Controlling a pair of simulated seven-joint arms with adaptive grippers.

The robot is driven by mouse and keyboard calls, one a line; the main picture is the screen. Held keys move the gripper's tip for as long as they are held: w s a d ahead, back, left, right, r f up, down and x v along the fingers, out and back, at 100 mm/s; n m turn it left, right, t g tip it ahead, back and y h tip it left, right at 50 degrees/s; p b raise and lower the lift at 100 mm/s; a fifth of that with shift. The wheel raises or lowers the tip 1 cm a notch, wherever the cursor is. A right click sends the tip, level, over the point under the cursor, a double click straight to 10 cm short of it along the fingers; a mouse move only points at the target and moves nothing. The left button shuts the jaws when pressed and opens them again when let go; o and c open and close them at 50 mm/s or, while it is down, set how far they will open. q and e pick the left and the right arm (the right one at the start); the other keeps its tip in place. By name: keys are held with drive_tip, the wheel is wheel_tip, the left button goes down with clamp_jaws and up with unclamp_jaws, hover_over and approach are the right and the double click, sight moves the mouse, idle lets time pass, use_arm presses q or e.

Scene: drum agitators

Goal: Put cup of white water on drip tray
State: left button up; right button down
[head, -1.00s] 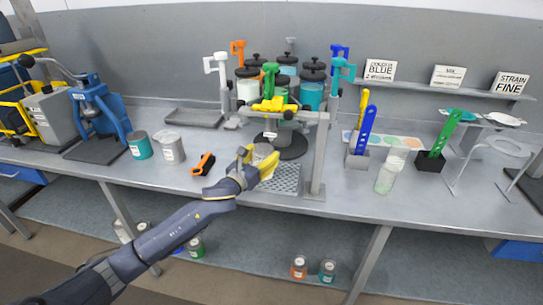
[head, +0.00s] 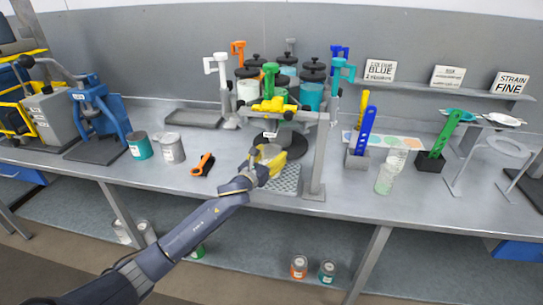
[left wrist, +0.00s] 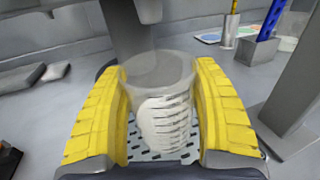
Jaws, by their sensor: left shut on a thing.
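The cup of white water (left wrist: 160,105) is a see-through cup with white on its side, upright in the left wrist view. My left gripper (head: 270,160) has its yellow fingers shut on both sides of the cup. In the head view the fingers and wrist hide most of the cup. The drip tray (head: 287,181) is a grey perforated plate on the bench, under and beside the gripper. Its holes also show below the cup in the left wrist view (left wrist: 150,156). I cannot tell whether the cup touches the tray. My right gripper is not in view.
A grey post (head: 318,160) of the dispenser frame stands right beside the tray. A dark round base (head: 280,143) lies behind it. An orange-black tool (head: 203,164) and grey cans (head: 171,148) lie to the left. A clear cup (head: 385,180) stands to the right.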

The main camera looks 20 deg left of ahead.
use_arm(q)
drive_tip(key=shift+f, duration=0.15)
drive_tip(key=o, duration=1.3)
drive_tip(key=v, duration=1.2)
